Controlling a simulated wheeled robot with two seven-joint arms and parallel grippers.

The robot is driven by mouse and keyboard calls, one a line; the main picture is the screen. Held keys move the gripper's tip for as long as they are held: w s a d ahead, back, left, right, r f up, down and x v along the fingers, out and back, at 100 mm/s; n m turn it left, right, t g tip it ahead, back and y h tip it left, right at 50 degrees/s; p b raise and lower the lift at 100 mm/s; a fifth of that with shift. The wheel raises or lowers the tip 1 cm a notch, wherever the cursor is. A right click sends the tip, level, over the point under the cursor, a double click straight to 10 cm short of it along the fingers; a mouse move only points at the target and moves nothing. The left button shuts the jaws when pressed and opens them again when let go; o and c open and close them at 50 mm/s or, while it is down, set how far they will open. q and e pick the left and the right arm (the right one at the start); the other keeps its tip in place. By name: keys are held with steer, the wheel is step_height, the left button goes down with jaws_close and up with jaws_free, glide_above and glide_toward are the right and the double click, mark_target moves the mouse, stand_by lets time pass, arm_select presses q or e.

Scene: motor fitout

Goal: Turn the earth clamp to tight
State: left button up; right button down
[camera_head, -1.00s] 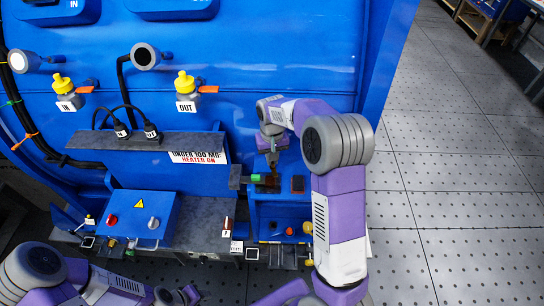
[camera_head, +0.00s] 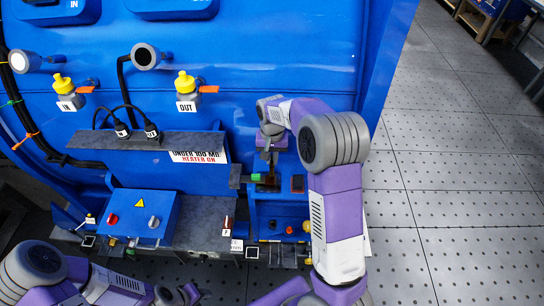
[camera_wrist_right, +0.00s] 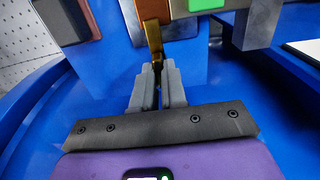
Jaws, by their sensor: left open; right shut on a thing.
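My right gripper (camera_wrist_right: 158,76) is shut on a small dark piece at the end of a brass-coloured strip, which looks like the handle of the earth clamp (camera_wrist_right: 154,36). The strip stands up in front of a brown block. In the head view, my right gripper (camera_head: 269,160) points down at the brown clamp area (camera_head: 267,186) beside a green block, and its fingers partly hide the clamp. Whether the clamp is tight cannot be told. My left gripper (camera_head: 187,295) is open and empty at the bottom edge, low and away from the clamp.
A blue switch box (camera_head: 140,215) is further left. Open floor (camera_head: 460,180) lies to the right.

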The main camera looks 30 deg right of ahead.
steer(key=c, duration=1.2)
jaws_free()
steer(key=shift+r, duration=0.1)
step_height(320, 180, up, 8)
steer(key=shift+f, duration=0.25)
